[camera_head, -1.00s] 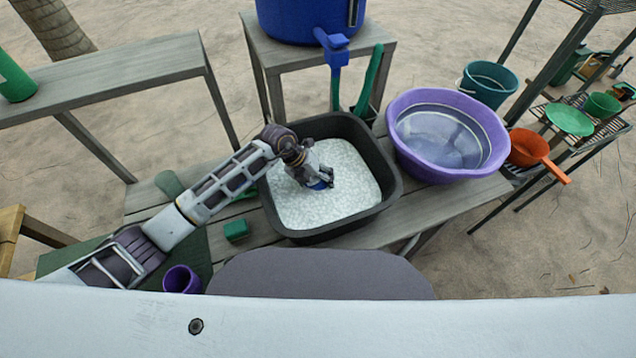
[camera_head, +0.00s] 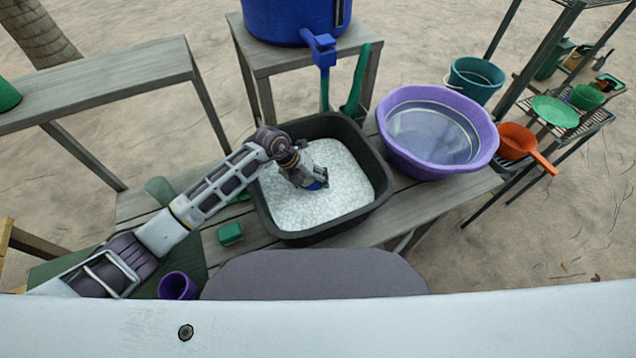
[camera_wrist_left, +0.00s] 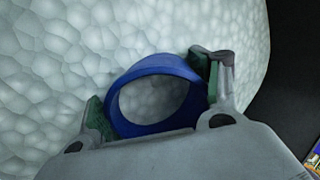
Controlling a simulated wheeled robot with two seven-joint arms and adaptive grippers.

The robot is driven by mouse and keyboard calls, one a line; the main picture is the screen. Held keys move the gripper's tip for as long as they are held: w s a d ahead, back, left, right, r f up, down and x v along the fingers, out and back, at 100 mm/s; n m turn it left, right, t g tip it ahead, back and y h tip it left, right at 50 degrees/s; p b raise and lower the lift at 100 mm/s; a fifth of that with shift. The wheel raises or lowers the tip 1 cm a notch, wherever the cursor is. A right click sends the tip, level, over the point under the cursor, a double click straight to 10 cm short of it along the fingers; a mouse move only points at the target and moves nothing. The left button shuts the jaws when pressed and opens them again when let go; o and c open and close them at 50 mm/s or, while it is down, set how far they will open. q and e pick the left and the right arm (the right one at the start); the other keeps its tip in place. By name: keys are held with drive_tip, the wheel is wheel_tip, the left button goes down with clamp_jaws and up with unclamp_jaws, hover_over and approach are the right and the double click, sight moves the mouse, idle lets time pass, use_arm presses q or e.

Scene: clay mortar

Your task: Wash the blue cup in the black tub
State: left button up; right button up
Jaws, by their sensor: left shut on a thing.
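The black tub (camera_head: 376,205) stands on the wooden bench and is filled with white suds (camera_head: 345,173). My left gripper (camera_head: 318,183) reaches into the tub from the left, over the suds. It is shut on the blue cup (camera_head: 322,186), which shows only as a small blue patch in the head view. In the left wrist view the blue cup (camera_wrist_left: 160,72) sits between the two green-padded fingers (camera_wrist_left: 157,105), its round opening facing the camera and suds all around it. I cannot tell how deep the cup sits in the suds. My right gripper is not in view.
A purple basin of water (camera_head: 485,150) stands right of the tub. A blue barrel (camera_head: 290,22) with a tap stands behind. A green sponge (camera_head: 230,233) and purple cup (camera_head: 178,286) lie left of the tub. An orange pan (camera_head: 515,140) and teal bucket (camera_head: 474,80) are farther right.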

use_arm(q)
drive_tip(key=shift+a, duration=0.8)
drive_tip(key=shift+d, duration=0.15)
drive_tip(key=shift+d, duration=0.55)
